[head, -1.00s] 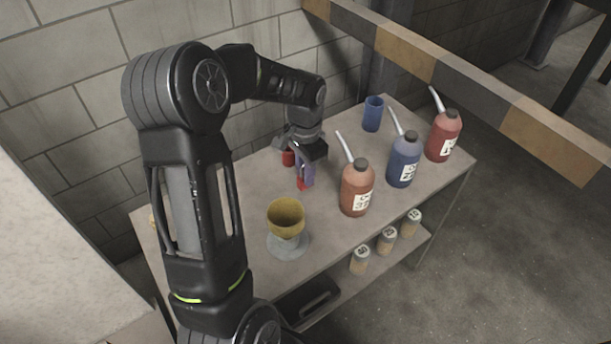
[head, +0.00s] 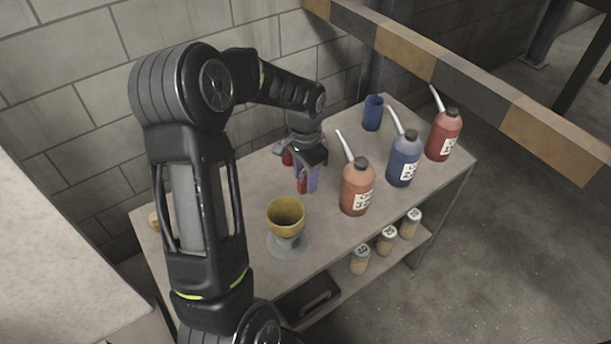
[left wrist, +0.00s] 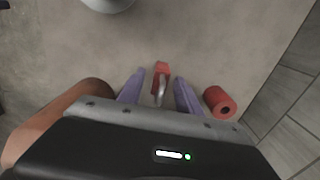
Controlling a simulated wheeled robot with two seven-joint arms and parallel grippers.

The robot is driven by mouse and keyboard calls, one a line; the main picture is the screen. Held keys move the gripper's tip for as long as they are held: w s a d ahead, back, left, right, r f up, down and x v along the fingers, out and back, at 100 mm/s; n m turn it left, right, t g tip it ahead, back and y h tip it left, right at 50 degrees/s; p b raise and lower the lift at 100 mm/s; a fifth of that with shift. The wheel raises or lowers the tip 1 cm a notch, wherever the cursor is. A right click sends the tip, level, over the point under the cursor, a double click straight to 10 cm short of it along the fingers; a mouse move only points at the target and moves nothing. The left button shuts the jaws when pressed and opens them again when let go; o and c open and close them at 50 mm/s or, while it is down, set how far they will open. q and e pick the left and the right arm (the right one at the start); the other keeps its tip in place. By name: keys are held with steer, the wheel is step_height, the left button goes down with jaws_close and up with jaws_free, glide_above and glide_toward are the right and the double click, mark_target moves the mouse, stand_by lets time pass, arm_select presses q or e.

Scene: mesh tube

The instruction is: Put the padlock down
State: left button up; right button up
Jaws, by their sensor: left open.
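The padlock (head: 302,184) is small and red with a grey shackle, and it is on the tabletop left of the orange bottle. In the left wrist view the padlock (left wrist: 162,70) lies between my fingers, its shackle toward the gripper body. My left gripper (head: 307,179) is low over the table with its purple fingers open. In the left wrist view the left gripper (left wrist: 158,92) has a finger on each side of the padlock, with a gap on both sides. The gripper partly hides the padlock in the head view. My right gripper is not in view.
An orange bottle (head: 356,190), a blue bottle (head: 403,162) and a red bottle (head: 443,138) stand on the table (head: 345,238). A red cylinder (left wrist: 220,102) is close beside the right finger. A yellow cup (head: 285,213) on a grey base and a blue cup (head: 373,113) stand apart.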

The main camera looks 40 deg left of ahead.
arm_select(q)
steer(key=shift+r, duration=0.1)
step_height(320, 180, up, 12)
steer(key=shift+f, duration=0.25)
steer(key=shift+r, duration=0.35)
steer(key=shift+o, duration=0.5)
